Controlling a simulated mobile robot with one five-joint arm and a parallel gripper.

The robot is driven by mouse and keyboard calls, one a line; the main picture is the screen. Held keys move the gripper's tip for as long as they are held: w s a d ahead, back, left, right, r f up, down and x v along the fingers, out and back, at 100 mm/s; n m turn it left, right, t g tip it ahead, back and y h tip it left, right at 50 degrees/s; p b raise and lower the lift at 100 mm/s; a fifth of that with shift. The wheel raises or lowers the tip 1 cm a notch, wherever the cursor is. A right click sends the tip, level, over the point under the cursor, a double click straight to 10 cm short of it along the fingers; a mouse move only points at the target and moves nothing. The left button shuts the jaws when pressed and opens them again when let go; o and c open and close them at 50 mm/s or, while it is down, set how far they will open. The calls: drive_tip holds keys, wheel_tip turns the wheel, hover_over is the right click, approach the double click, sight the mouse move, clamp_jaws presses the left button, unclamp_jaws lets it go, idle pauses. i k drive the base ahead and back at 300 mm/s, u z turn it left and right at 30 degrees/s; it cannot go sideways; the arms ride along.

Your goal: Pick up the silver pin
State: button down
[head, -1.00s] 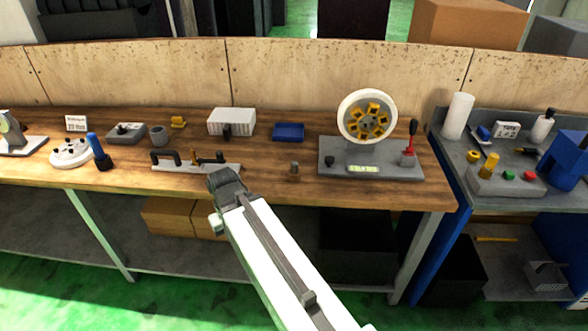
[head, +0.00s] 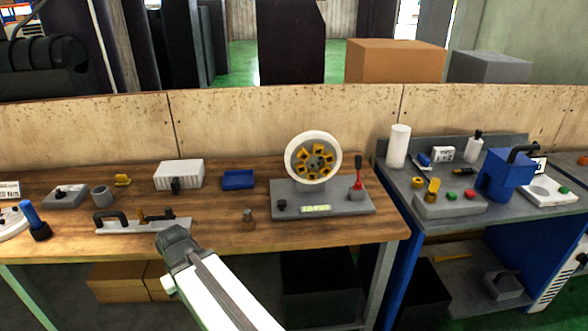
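A grey base with a yellow-and-white wheel (head: 313,160) stands right of the small piece. A white fixture with a black handle (head: 143,225) lies left of it. A blue tray (head: 238,179) sits behind. A second grey bench (head: 465,227) stands at right.

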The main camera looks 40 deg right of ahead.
sight(246, 212)
drive_tip(key=u, duration=3.25)
drive_tip(key=k, duration=1.5)
drive_tip(key=z, duration=1)
drive_tip(key=i, duration=0.5)
drive_tip(key=u, duration=0.05)
